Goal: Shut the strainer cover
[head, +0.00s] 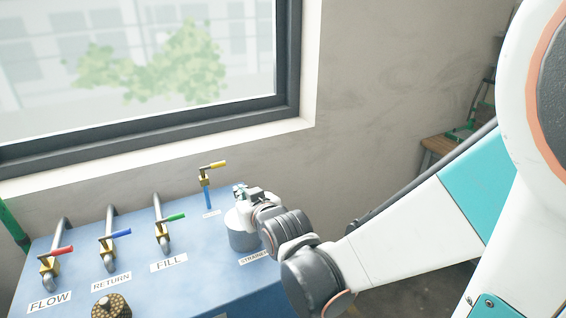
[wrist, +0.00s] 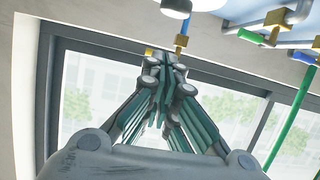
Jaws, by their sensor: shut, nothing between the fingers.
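The strainer (head: 240,240) is a pale grey round body on the blue cabinet top, behind the "STRAINER" label. My gripper (head: 240,189) is in front of and above it in the head view and hides much of its upper part. I cannot tell the strainer cover apart there or see its angle. In the wrist view, my gripper's (wrist: 171,72) fingers are together and empty. A pale round part (wrist: 176,8), possibly the strainer or its cover, is cut off by the top edge, apart from the fingertips.
The blue cabinet (head: 200,285) carries red (head: 60,251), blue (head: 121,233) and green (head: 175,217) lever valves at left. A yellow-handled valve (head: 213,165) stands close left of my gripper. The window wall is behind.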

